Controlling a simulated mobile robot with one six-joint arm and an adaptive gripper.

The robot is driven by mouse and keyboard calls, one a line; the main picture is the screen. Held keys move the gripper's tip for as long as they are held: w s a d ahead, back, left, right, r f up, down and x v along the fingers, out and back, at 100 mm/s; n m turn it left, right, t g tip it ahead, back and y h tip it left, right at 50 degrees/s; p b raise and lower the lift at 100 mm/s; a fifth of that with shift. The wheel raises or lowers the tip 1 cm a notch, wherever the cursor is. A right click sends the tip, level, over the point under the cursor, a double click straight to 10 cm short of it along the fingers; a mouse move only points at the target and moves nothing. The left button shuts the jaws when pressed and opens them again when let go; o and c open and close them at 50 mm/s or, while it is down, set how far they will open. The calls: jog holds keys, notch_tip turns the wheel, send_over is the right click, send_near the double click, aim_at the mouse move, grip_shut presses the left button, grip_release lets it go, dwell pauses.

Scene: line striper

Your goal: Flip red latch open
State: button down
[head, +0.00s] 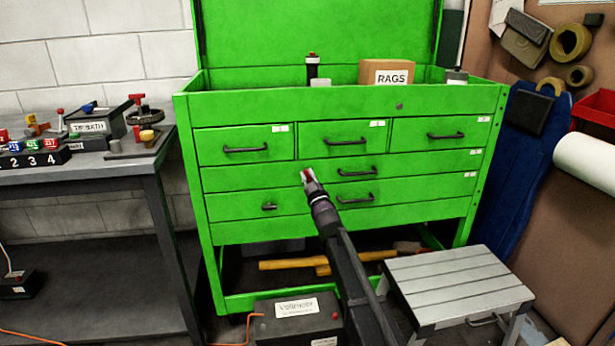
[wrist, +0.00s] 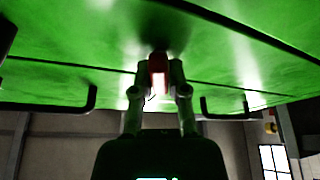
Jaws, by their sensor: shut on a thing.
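The red latch (wrist: 158,70) is on the front of the green tool chest (head: 490,165). In the wrist view it sits between the two fingertips of my gripper (wrist: 158,82), close to the green face. My gripper is shut on it, a finger on each side. In the head view, my gripper (head: 309,180) reaches up to the chest front, left of the middle drawer handles. A small bit of red (head: 307,173) shows at its tip there. The fingers and the dark shadow hide much of the latch, and I cannot tell its angle.
Black drawer handles (head: 357,172) stick out right of my gripper. A step stool (head: 460,275) stands at the right front and a dark labelled box (head: 297,322) at the floor. A workbench (head: 90,172) is at the left. A RAGS box (head: 387,73) sits on top.

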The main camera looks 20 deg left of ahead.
jog(key=shift+m, duration=0.5)
jog(key=shift+m+t+h, duration=0.6)
jog(key=shift+m+h, duration=0.15)
jog(key=shift+m, duration=0.75)
jog(key=shift+m+t+h, duration=0.6)
jog(key=shift+m+h, duration=0.15)
jog(key=shift+m, duration=0.75)
jog(key=c, duration=0.6)
grip_release()
jog(key=shift+c, duration=0.2)
jog(key=shift+n+g+y, duration=0.3)
jog(key=shift+n+y, duration=0.2)
jog(key=shift+n, duration=0.3)
